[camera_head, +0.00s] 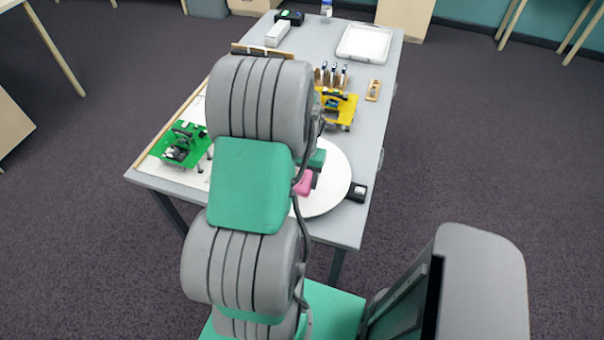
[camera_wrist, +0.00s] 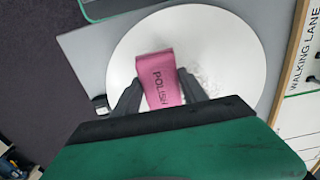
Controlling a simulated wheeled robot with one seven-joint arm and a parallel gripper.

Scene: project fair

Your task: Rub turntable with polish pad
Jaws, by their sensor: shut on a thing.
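The turntable (camera_head: 333,182) is a round white disc near the front of the grey table. In the wrist view the turntable (camera_wrist: 232,50) fills the middle, with a patch of grey smudges to the right of the pad. The polish pad (camera_wrist: 158,78) is a pink block lettered "POLISH". My gripper (camera_wrist: 158,95) is shut on the pad, one dark finger on each side, over the disc. In the head view the pad (camera_head: 302,186) shows beside my arm, which hides much of the disc. I cannot tell whether the pad touches the disc.
A green board with a small device (camera_head: 182,146) stands at left, and a yellow one (camera_head: 337,108) behind the disc. A small black box (camera_head: 357,192) sits at the disc's right edge. A white tray (camera_head: 364,43) lies at the back. The table's right strip is mostly clear.

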